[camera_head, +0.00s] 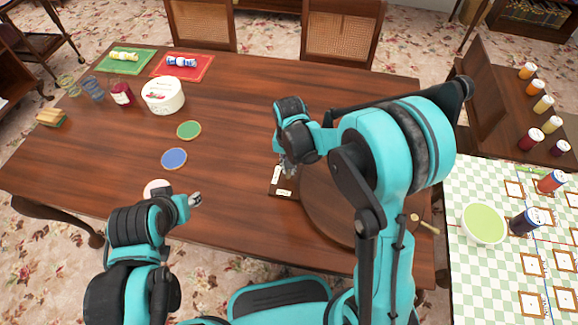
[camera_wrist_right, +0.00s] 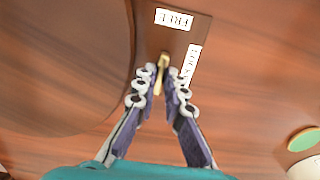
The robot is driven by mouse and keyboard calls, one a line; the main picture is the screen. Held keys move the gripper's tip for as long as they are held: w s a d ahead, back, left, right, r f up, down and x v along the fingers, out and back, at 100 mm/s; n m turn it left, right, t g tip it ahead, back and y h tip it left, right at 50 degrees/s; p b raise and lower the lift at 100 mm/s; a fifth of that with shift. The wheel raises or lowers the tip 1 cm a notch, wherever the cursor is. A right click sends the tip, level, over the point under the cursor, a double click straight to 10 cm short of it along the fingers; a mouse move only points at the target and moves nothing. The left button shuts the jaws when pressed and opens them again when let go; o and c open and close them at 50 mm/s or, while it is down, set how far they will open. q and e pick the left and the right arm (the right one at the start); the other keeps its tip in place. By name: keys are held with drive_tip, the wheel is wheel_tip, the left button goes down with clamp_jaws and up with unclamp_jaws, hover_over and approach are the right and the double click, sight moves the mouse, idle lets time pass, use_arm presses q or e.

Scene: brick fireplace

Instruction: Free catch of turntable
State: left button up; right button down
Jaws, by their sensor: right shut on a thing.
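The turntable (camera_head: 322,212) is a round, dark wooden disc at the table's right end, partly hidden by my right arm; its edge also fills the left of the wrist view (camera_wrist_right: 60,60). Beside it is a brown catch plate (camera_wrist_right: 204,28) with a white FREE label (camera_wrist_right: 175,19) and a second label (camera_wrist_right: 191,64) reading LOCK, partly covered. A small brass catch lever (camera_wrist_right: 163,62) stands on the plate below the FREE label. My right gripper (camera_wrist_right: 162,84) is shut on the lever. My left gripper (camera_head: 195,200) hangs over the table's front left; its jaw gap is unclear.
Green (camera_head: 189,130) and blue (camera_head: 174,158) coasters lie mid-table. A white tub (camera_head: 163,96), a red jar (camera_head: 121,94) and glasses (camera_head: 92,88) stand at the back left. A checkered table (camera_head: 460,275) with a green bowl (camera_head: 484,223) is at the right.

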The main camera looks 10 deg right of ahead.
drive_tip(key=shift+s, duration=0.1)
idle(0.4)
drive_tip(key=c, duration=1.6)
unclamp_jaws()
wheel_tip(320, 180, up, 12)
drive_tip(key=s+d+r+n+t, duration=0.3)
drive_tip(key=s+d+t, duration=0.4)
drive_tip(key=s, duration=0.7)
drive_tip(key=shift+d+n, duration=0.4)
drive_tip(key=shift+n, duration=0.4)
